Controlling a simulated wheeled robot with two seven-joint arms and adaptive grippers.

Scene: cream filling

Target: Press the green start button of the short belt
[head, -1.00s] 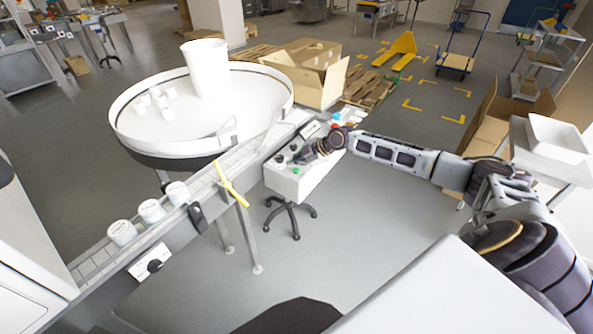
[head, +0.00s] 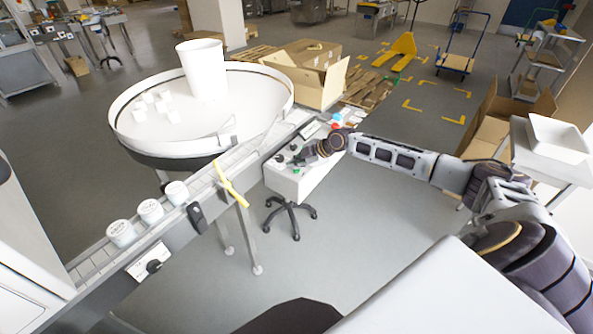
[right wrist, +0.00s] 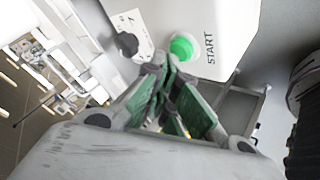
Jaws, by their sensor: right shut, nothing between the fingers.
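The green start button (right wrist: 182,47) sits on the white control box (right wrist: 235,25) beside the word START in the right wrist view. In the head view the right gripper (head: 302,158) is over the box. My left gripper is not in view.
A black knob (right wrist: 127,43) is left of the button. A round white turntable (head: 185,120) is behind. An open cardboard box (head: 310,85) stands past it.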

